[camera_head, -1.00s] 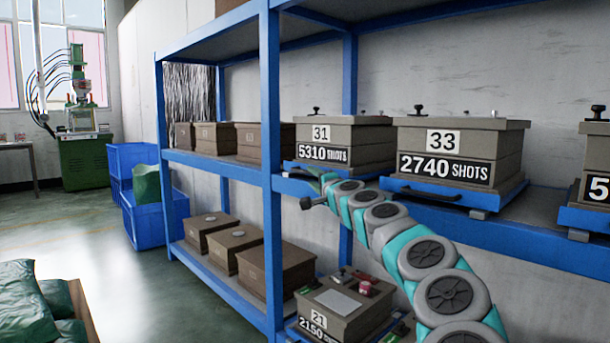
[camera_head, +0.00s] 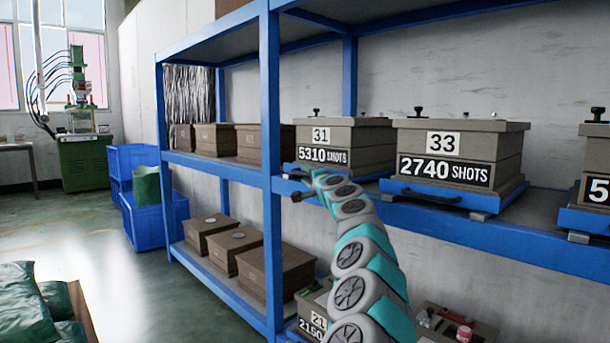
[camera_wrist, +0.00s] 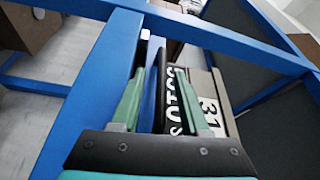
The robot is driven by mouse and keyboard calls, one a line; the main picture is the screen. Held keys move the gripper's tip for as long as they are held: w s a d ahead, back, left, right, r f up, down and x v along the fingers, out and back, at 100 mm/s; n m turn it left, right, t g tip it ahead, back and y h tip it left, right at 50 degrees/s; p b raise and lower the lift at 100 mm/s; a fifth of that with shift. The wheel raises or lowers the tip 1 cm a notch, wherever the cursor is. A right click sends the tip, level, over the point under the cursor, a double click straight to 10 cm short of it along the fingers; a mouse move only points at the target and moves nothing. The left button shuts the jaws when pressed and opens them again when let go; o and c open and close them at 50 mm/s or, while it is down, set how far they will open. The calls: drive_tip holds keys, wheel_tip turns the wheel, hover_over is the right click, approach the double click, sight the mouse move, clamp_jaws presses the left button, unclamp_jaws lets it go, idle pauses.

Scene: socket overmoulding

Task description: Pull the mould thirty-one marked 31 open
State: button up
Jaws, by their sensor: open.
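Mould thirty-one (camera_head: 346,140) is a grey-brown box marked 31, with a black 5310 SHOTS plate, on the blue middle shelf. Its blue tray edge (camera_head: 372,176) shows beneath it, partly hidden by my arm. In the wrist view, mould thirty-one (camera_wrist: 225,98) stands to the right of my gripper, its label turned sideways. My gripper (camera_wrist: 157,75) is open, its two green fingers on either side of a dark bar and blue strip at the tray front. The bar looks like the tray handle; I cannot tell whether a finger touches it. The head view mostly hides the fingers.
Mould 33 (camera_head: 458,148) sits on its tray to the right, with a black handle (camera_head: 430,198) in front. A blue shelf post (camera_head: 271,130) stands close left of mould thirty-one. Mould 21 (camera_head: 312,310) is on the lower shelf, partly behind my arm.

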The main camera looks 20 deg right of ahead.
drive_tip(key=shift+w+a, duration=0.1)
drive_tip(key=shift+w, duration=0.1)
drive_tip(key=shift+c, duration=0.3)
clamp_jaws()
idle(1.2)
